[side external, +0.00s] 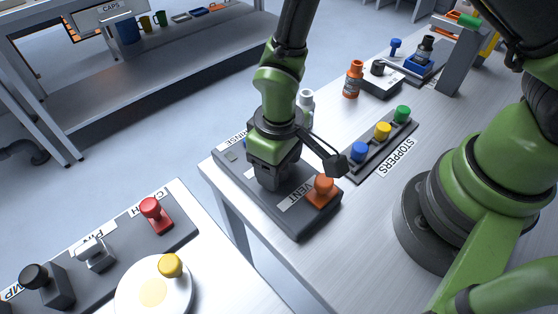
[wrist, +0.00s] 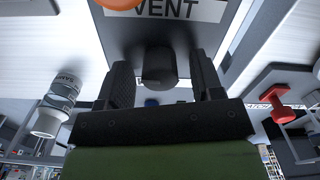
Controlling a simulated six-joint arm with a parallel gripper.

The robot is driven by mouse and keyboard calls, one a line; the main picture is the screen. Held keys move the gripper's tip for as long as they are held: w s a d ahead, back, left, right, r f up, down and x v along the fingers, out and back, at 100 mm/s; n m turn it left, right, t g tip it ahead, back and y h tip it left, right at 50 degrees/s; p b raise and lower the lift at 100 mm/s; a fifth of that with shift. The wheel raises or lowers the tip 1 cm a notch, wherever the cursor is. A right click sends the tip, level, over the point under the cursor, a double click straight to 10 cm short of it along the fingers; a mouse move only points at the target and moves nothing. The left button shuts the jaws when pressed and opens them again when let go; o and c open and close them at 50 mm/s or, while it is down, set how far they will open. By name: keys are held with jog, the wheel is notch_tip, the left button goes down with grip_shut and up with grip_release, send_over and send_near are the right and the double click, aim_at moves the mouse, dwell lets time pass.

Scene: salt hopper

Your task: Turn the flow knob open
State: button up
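A dark round knob (wrist: 158,68) shows in the wrist view on the dark grey panel (wrist: 160,32), beyond the VENT label; its own label is not visible. My gripper (wrist: 163,80) has one finger on each side of this knob, with a narrow gap visible on both sides, so it looks open around it. In the side external view, my gripper (side external: 270,178) is low over the middle of the panel (side external: 298,226), between the RINSE and VENT labels, and hides the dark knob there.
An orange VENT knob (side external: 322,190) stands close to my gripper. A stopper rack with blue (side external: 359,151), yellow and green stoppers lies to the right. A white bottle (side external: 306,100) stands behind. A red knob (side external: 154,212) is on the separate left table, across a gap.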

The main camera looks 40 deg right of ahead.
jog(key=shift+r, duration=0.1)
notch_tip(320, 180, up, 10)
jog(key=shift+f, duration=0.15)
dwell(0.5)
jog(key=s+d+r+m+t+y, duration=0.1)
jog(key=d+r+m+t, duration=0.15)
jog(key=r, duration=0.35)
jog(key=s+d+r+m+t+y, duration=0.1)
jog(key=s+d+r, duration=0.1)
jog(key=d+r, duration=0.35)
jog(key=s+d+r+m+t, duration=0.3)
jog(key=s+r, duration=0.3)
jog(key=s, duration=0.2)
jog(key=shift+d+r+t, duration=0.2)
jog(key=shift+d+t, duration=0.05)
jog(key=shift+t, duration=0.1)
jog(key=shift+s, duration=0.1)
dwell(0.5)
